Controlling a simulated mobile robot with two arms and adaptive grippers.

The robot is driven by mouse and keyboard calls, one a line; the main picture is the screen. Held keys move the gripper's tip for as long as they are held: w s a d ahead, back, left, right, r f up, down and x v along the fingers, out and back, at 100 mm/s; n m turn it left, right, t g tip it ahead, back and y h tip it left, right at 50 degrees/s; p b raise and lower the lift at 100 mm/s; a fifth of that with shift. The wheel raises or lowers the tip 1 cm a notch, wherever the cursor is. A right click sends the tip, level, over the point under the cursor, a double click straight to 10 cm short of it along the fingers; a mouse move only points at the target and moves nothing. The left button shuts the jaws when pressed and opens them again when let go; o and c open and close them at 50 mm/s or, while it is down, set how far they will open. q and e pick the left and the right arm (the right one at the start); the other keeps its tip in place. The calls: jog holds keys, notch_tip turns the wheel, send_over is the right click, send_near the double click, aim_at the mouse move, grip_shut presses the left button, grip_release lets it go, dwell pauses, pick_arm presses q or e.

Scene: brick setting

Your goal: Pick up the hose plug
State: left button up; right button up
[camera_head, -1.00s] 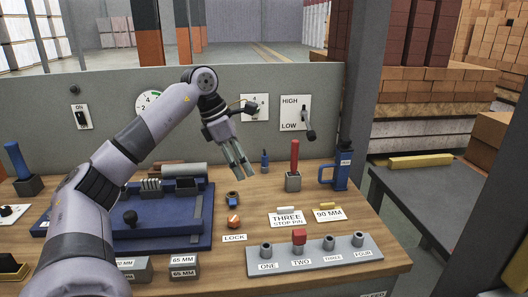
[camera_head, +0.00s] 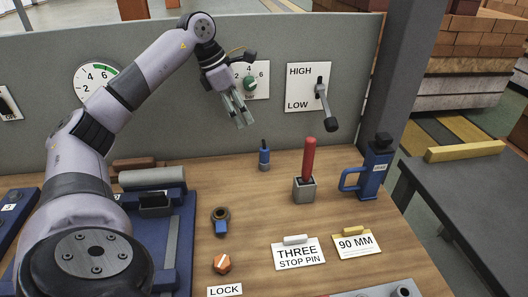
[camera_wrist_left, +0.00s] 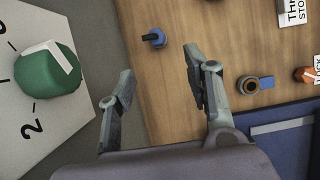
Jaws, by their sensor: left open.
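A small blue plug with a black tip, likely the hose plug (camera_head: 264,155), stands upright on the wooden bench near the back panel. It also shows in the left wrist view (camera_wrist_left: 154,39). My left gripper (camera_head: 241,117) is open and empty, above and slightly left of the plug in the head view. In the left wrist view my left gripper (camera_wrist_left: 157,68) has its fingers wide apart, with the plug beyond their tips and not touched. A dark ring with a blue stub (camera_head: 220,221) lies on the bench nearer the front. My right gripper is not in view.
The back panel carries a green pressure knob (camera_head: 250,84) and a HIGH/LOW lever (camera_head: 323,100). A blue fixture (camera_head: 174,230) is at left. Bare wood surrounds the plug.

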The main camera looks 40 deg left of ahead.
pick_arm(q)
send_near(262, 149)
jog(key=x, duration=0.5)
jog(key=shift+s+d+f, duration=0.1)
jog(key=shift+d+f, duration=0.1)
jog(key=shift+d, duration=0.1)
jog(key=x, duration=0.1)
jog(key=p+x, duration=0.1)
jog(key=x, duration=0.3)
jog(key=shift+w+a+f, duration=0.1)
jog(key=shift+w+a, duration=0.15)
jog(key=shift+a, duration=0.05)
grip_shut()
